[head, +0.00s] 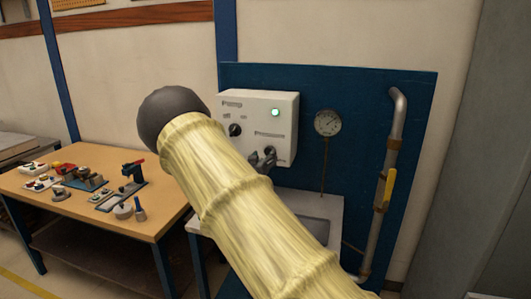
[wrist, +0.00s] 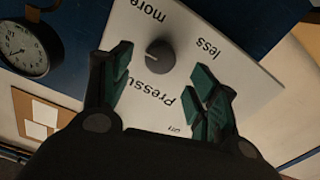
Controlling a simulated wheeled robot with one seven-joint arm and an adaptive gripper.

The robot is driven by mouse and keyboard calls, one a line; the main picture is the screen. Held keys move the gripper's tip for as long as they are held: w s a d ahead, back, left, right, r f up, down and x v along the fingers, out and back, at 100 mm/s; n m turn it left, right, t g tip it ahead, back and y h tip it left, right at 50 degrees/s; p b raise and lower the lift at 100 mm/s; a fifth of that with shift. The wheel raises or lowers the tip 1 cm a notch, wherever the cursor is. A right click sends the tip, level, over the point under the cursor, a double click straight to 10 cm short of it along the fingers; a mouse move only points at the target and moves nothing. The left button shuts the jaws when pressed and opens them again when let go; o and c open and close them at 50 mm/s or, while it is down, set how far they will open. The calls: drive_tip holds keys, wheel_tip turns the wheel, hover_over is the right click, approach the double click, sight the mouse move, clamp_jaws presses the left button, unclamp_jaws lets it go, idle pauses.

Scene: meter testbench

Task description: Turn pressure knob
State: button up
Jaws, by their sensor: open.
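The pressure knob (wrist: 160,56) is a round dark grey knob on a white control box (head: 284,112). In the wrist view it sits between the words "more" and "less", above the upside-down label "Pressure", with a light pointer mark on its left side. My gripper (wrist: 162,72) is open, with one green-padded finger on each side of the knob and a visible gap to it. I cannot tell how far the fingertips are from the panel. In the head view the gripper (head: 264,158) is at the box's lower part, and the pressure knob is hidden behind it.
A second dark knob (head: 235,130) and a lit green lamp (head: 275,112) are on the box. A gauge (head: 327,122) and a pipe with a yellow handle (head: 389,188) are to the right on the blue panel. A wooden table (head: 150,225) with several small items stands left.

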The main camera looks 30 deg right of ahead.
sight(269, 152)
drive_tip(key=x, duration=0.3)
drive_tip(key=shift+w+d+r+p, duration=0.1)
drive_tip(key=shift+d+p, duration=0.15)
drive_tip(key=shift+p, duration=0.15)
drive_tip(key=shift+w+d, duration=0.3)
drive_tip(key=shift+w, duration=0.05)
drive_tip(key=shift+c, duration=0.4)
drive_tip(key=c, duration=0.9)
